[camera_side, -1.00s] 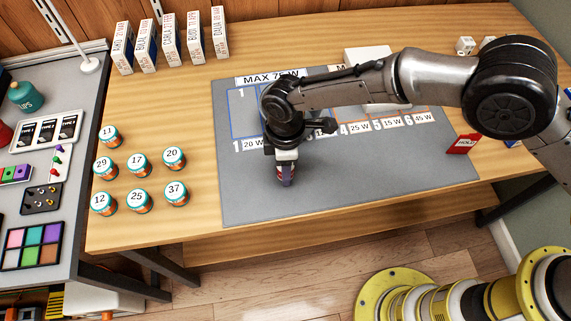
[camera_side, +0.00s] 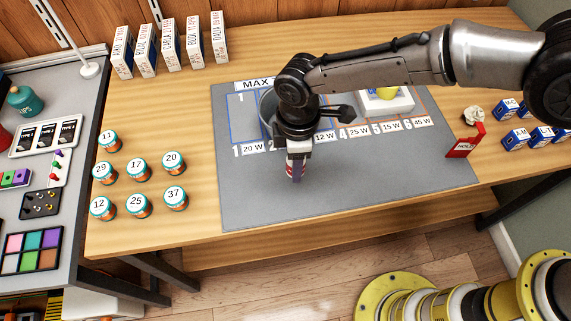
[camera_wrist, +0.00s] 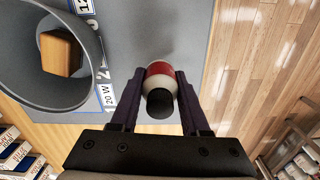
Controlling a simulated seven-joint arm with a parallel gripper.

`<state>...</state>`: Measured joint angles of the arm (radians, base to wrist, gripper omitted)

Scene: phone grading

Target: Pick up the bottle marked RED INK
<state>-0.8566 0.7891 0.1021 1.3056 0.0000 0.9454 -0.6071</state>
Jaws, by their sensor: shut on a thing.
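A small bottle (camera_wrist: 160,102) with a black cap, white shoulder and red band sits between the fingers of my gripper (camera_wrist: 160,76) in the wrist view. No wording on it can be read, as the label is turned away or hidden. In the side view my gripper (camera_side: 297,174) points down over the front part of the grey mat (camera_side: 370,180), with the bottle mostly hidden by the fingers. The gripper is shut on the bottle. I cannot tell for sure how far the bottle is above the mat.
A round grey container (camera_wrist: 97,65) with a wooden block (camera_wrist: 60,50) inside stands close by. A red HOLD sign (camera_side: 465,146) and blue boxes (camera_side: 515,138) are at right. Numbered jars (camera_side: 137,168) stand at left. A white box (camera_side: 395,103) is behind. The mat's front is clear.

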